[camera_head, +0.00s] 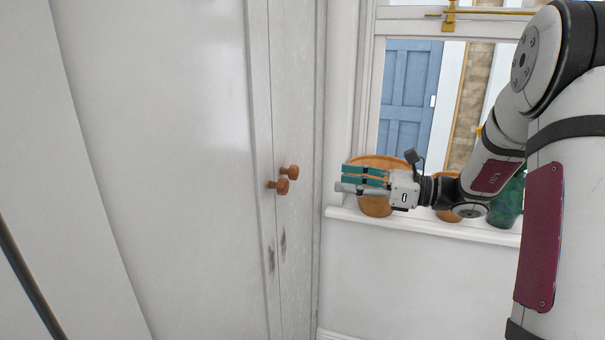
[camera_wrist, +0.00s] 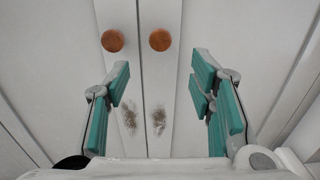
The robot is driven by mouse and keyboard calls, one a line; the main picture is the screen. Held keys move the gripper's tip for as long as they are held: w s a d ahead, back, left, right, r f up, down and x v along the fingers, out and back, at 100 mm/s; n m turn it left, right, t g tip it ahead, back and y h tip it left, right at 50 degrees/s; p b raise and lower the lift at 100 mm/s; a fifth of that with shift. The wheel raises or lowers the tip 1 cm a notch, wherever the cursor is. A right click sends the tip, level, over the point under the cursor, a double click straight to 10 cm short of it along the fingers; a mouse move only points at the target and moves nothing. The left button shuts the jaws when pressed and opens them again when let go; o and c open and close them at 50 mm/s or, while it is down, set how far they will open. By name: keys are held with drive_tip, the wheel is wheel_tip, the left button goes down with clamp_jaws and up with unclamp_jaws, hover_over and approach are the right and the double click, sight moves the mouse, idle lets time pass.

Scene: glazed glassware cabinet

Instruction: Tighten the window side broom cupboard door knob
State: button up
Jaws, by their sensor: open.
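Two round orange-brown knobs sit side by side on the white cupboard doors. The window side knob (camera_head: 289,172) is the farther, right one in the head view; it is the right one in the wrist view (camera_wrist: 160,40). The other knob (camera_head: 278,186) is just left of it, also at left in the wrist view (camera_wrist: 113,41). My gripper (camera_head: 345,180) is open and empty, with teal-padded fingers, to the right of both knobs and apart from them. In the wrist view the fingers (camera_wrist: 162,70) stand widely apart, and the window side knob appears beyond the gap between them.
A window sill (camera_head: 440,223) behind my gripper carries an orange-brown pot (camera_head: 375,205), another pot partly hidden by my arm, and a green vessel (camera_head: 508,203). Grey scuff marks (camera_wrist: 158,120) show below the knobs. The space in front of the doors looks clear.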

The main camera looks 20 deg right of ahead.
sight(297, 174)
drive_tip(key=p+x, duration=0.1)
drive_tip(key=x, duration=0.9)
drive_tip(key=shift+w+a, duration=0.25)
drive_tip(key=shift+a, duration=0.05)
drive_tip(key=shift+c, duration=0.3)
drive_tip(key=c, duration=1.1)
